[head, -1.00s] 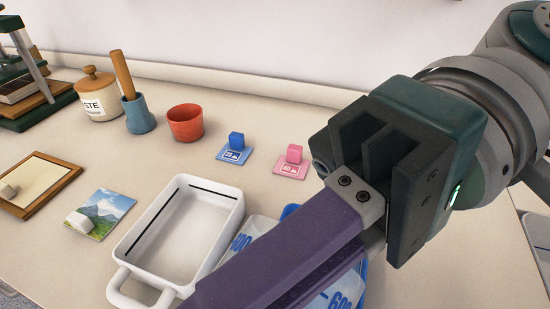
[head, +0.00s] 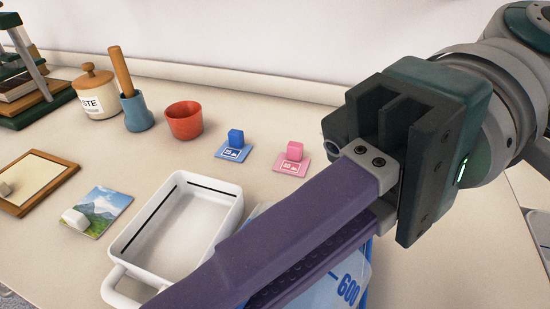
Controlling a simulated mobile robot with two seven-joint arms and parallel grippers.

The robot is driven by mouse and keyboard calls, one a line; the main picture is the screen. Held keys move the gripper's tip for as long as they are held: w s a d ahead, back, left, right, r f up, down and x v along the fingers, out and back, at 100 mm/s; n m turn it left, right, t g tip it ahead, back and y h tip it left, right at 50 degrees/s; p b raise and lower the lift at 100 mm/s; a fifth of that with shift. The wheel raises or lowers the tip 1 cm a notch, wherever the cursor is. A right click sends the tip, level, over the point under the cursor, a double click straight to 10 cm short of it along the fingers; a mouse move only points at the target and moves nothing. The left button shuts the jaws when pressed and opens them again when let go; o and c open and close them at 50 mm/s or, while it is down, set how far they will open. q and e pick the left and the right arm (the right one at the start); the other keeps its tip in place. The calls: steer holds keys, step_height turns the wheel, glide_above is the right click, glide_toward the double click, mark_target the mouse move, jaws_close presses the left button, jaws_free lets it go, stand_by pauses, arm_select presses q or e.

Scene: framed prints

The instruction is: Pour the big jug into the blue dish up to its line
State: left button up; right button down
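The big jug (head: 330,282) is clear with blue markings, "600" among them. It is in front of the white dish's right side and mostly hidden behind my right gripper's purple fingers (head: 270,235). The gripper appears shut on the jug's blue handle, though the contact and fingertips are hidden. A white rectangular dish (head: 232,218) with a loop handle and a black line inside its far wall stands left of the jug, and looks empty. No clearly blue dish shows; a blue pot (head: 137,113) holds a wooden pestle. My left gripper is not in view.
A blue card with a blue cube (head: 235,140) and a pink card with a pink cube (head: 294,151) lie behind the dish. A red bowl (head: 184,121), a lidded paste jar (head: 97,95), a landscape print (head: 105,207) and a wooden frame (head: 45,180) are to the left.

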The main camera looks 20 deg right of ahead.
steer(key=shift+w+d, duration=0.15)
steer(key=shift+d, duration=0.05)
stand_by(0.4)
steer(key=shift+r, duration=0.1)
